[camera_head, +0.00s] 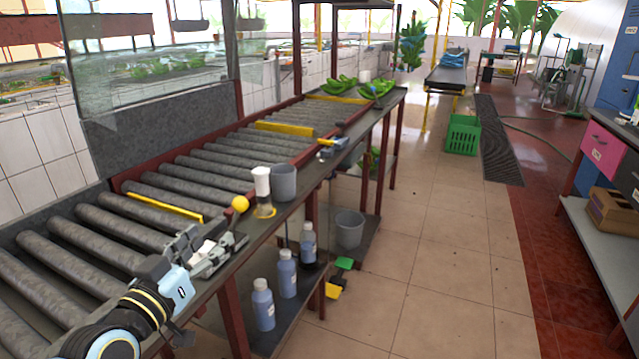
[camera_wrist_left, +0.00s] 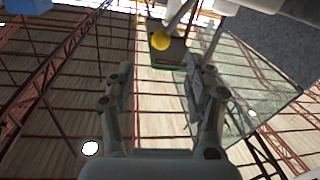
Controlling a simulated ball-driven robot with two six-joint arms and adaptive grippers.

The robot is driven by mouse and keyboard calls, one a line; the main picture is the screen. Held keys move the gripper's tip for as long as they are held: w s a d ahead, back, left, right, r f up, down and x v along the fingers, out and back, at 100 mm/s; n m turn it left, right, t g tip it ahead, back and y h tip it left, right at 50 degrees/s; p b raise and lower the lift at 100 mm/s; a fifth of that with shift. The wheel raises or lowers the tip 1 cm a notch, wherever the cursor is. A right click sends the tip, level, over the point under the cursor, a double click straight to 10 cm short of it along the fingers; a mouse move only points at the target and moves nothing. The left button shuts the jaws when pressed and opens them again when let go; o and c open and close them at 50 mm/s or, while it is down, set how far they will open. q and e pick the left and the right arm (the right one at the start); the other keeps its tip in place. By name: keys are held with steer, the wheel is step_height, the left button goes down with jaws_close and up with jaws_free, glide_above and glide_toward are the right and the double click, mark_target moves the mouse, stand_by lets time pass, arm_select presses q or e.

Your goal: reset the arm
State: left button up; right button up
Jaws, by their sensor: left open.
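My left gripper (camera_head: 214,252) is over the near edge of the roller conveyor in the head view, its fingers pointing to the right and away. Its two fingers are spread with nothing between them. In the left wrist view the open left gripper (camera_wrist_left: 160,95) is seen against the roof, with a yellow ball (camera_wrist_left: 160,41) beyond the fingertips. The same yellow ball (camera_head: 240,203) shows just past the gripper in the head view, apart from it. My right gripper is not in view.
A white-topped bottle (camera_head: 262,190) and a grey cup (camera_head: 284,182) stand on the ledge beside the rollers (camera_head: 133,219). Blue bottles (camera_head: 263,305) and a grey bucket (camera_head: 349,229) are on the shelf below. Green bananas (camera_head: 340,86) lie farther back.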

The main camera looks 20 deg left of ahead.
arm_select(q)
steer(key=shift+d, duration=0.1)
steer(key=s+d+f+m+g+h, duration=0.35)
steer(key=s+d+g, duration=0.4)
steer(key=d, duration=0.25)
steer(key=s+a+r+g+y, duration=0.15)
steer(key=s+g, duration=0.25)
steer(key=s, duration=0.4)
steer(key=s+a+g+y, duration=0.2)
steer(key=s+g, duration=0.1)
steer(key=s, duration=0.5)
step_height(320, 180, down, 28)
steer(key=a+f+g+b, duration=0.1)
steer(key=a+g+b, duration=0.1)
steer(key=b, duration=0.1)
steer(key=s+a+f+b, duration=0.1)
steer(key=s+f+b, duration=0.2)
steer(key=s+f, duration=1.6)
steer(key=shift+s+a+f+n+g, duration=0.2)
steer(key=shift+s+f+n+g, duration=0.15)
steer(key=shift+s+g, duration=0.1)
